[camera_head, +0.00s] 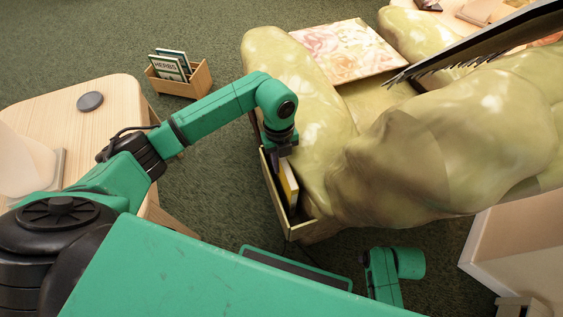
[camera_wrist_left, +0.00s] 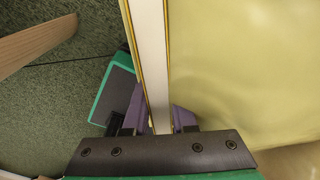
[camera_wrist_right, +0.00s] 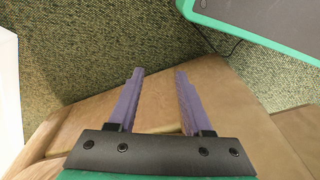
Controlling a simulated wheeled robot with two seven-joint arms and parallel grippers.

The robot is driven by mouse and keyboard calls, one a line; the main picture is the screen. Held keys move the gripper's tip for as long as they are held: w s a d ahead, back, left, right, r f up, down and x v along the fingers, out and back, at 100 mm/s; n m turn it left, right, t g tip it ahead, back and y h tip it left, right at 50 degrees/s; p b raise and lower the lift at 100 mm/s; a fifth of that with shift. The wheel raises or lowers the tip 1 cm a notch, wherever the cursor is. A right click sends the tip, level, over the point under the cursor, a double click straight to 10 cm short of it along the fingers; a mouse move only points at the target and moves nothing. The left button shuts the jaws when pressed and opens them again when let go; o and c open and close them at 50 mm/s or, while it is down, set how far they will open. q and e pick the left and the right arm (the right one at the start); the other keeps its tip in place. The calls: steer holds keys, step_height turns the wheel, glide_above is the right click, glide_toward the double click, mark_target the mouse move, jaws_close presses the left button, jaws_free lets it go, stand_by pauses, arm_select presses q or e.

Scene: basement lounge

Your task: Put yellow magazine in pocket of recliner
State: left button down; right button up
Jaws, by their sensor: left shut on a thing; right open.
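The yellow magazine (camera_head: 290,183) stands on edge between the walls of the pocket (camera_head: 301,231), a tan open-topped holder on the side of the olive-green recliner (camera_head: 440,150). My left gripper (camera_head: 284,156) is above the pocket and shut on the magazine. In the left wrist view, the magazine's pale page edge with yellow covers (camera_wrist_left: 150,50) runs between the purple fingers (camera_wrist_left: 158,118). I cannot tell whether its lower edge touches the pocket floor. My right gripper (camera_wrist_right: 158,73) is open and empty in the right wrist view, over a brown surface.
A wooden side table (camera_head: 115,100) with a dark round disc (camera_head: 90,101) stands at the left. A small wooden box (camera_head: 200,82) with books is on the green carpet (camera_head: 215,200). A floral cushion (camera_head: 345,50) lies on the recliner. A pale cabinet (camera_head: 520,240) stands at the right.

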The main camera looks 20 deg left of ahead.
arm_select(q)
steer(key=c, duration=1)
jaws_free()
steer(key=shift+r, duration=0.1)
steer(key=r, duration=0.4)
steer(key=r+p, duration=0.1)
steer(key=r, duration=0.3)
steer(key=w+a+r+p, duration=0.1)
steer(key=r, duration=0.3)
steer(key=shift+w, duration=0.1)
arm_select(e)
steer(key=f, duration=0.1)
steer(key=s+d+f, duration=0.1)
steer(key=f, duration=0.1)
steer(key=s+f, duration=0.1)
steer(key=shift+s+d+f, duration=0.2)
steer(key=shift+f, duration=0.05)
arm_select(q)
steer(key=shift+f, duration=0.1)
